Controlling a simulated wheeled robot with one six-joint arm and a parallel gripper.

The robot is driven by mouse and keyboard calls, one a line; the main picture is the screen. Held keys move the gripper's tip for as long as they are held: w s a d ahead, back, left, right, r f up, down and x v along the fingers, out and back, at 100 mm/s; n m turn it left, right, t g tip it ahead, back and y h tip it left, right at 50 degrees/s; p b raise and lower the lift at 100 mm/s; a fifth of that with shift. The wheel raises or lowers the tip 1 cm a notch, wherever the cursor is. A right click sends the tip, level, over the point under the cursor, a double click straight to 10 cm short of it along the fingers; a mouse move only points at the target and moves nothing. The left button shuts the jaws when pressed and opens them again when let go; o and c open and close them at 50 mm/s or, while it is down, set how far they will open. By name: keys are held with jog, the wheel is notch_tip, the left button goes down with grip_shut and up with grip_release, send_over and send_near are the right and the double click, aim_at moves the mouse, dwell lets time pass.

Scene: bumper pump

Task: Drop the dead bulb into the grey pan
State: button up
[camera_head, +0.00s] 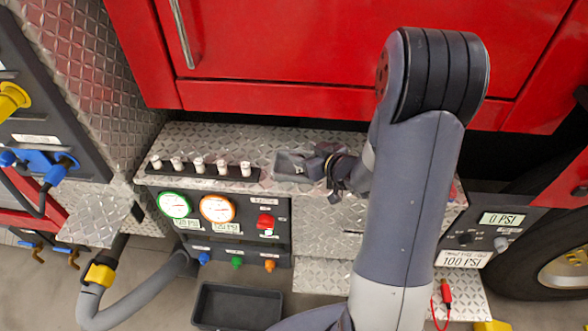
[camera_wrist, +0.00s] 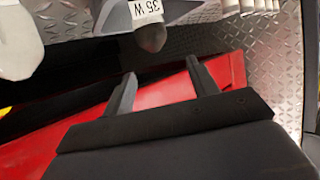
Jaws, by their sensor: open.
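Several white bulbs (camera_head: 199,165) stand upright in a black rack. I cannot tell which bulb is the dead one.
Below the ledge is a panel with two gauges (camera_head: 217,209), a red switch (camera_head: 265,221) and coloured knobs. A dark open bin (camera_head: 237,307) is low in front. Red bodywork (camera_head: 270,45) rises behind the ledge. A grey hose (camera_head: 140,297) curves at the left.

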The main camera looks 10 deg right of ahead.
aim_at(297, 153)
jog(key=v, duration=0.6)
jog(key=shift+s, duration=0.1)
jog(key=p+x, duration=0.1)
jog(key=x, duration=1)
jog(key=shift+s+r+p, duration=0.15)
jog(key=shift+r+p, duration=1.5)
jog(key=shift+r, duration=0.7)
jog(key=shift+f, duration=0.1)
